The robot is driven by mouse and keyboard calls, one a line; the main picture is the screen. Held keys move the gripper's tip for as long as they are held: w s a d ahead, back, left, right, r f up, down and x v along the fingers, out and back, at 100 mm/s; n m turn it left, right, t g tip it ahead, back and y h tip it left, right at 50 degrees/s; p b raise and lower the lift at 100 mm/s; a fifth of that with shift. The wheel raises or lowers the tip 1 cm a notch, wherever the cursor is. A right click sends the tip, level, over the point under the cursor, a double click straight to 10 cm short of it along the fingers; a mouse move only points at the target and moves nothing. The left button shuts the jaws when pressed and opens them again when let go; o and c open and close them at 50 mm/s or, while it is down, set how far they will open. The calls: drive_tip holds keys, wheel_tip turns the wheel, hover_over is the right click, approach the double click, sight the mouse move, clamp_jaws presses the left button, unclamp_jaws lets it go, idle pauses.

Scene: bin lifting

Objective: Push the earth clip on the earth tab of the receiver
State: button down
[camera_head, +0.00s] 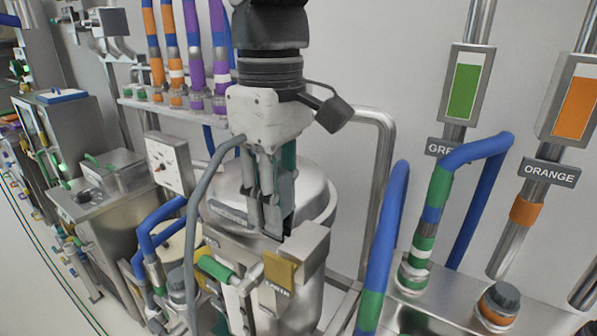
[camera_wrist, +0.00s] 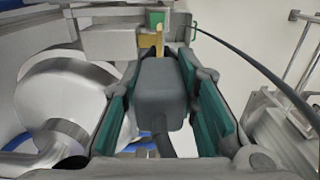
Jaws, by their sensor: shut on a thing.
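My gripper (camera_head: 270,222) points down above the front of the steel receiver (camera_head: 318,190). In the wrist view, my gripper (camera_wrist: 166,112) is shut on a dark grey block, the earth clip (camera_wrist: 160,88), between its teal pads. In the head view the fingers mostly hide the clip. A yellow earth tab (camera_head: 283,271) stands on the receiver's front fitting, below the fingertips, above an "EARTH" label. In the wrist view the yellow tab (camera_wrist: 159,38) shows at the clip's far end. I cannot tell whether they touch or the clip is on it.
A grey cable (camera_head: 193,215) hangs left of my gripper. A green-and-yellow handle (camera_head: 215,268) is left of the tab. Blue hoses (camera_head: 385,250) and a steel pipe frame (camera_head: 384,160) stand right. A dial gauge (camera_head: 170,165) is left. The wall is behind.

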sight(279, 258)
drive_tip(key=shift+f+b, duration=0.3)
drive_tip(key=shift+f, duration=1.2)
drive_tip(key=shift+w+f+b, duration=0.1)
drive_tip(key=shift+f+b, duration=0.2)
drive_tip(key=shift+f, duration=0.8)
drive_tip(key=shift+f, duration=1.1)
drive_tip(key=c, duration=1.2)
unclamp_jaws()
drive_tip(key=shift+r, duration=0.1)
wheel_tip(279, 258, up, 12)
drive_tip(key=shift+f, duration=0.1)
